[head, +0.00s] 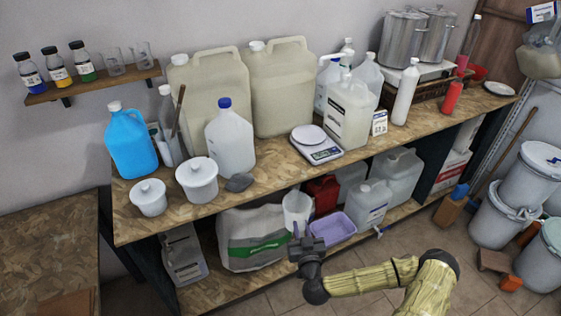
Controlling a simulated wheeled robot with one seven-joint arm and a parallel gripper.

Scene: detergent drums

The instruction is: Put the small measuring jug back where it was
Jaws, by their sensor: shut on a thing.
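My gripper (302,235) is at the front of the bench, in front of the lower shelf. It is shut on a small whitish measuring jug (297,209), which looks about upright and shows just above the fingers. The exact grip on the jug is too small to make out. Behind the jug are the front edge of the worktop and the lower shelf's contents.
A lilac basin (333,229) and a green-banded sack (250,238) are below. Bare worktop shows right of the scoop.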

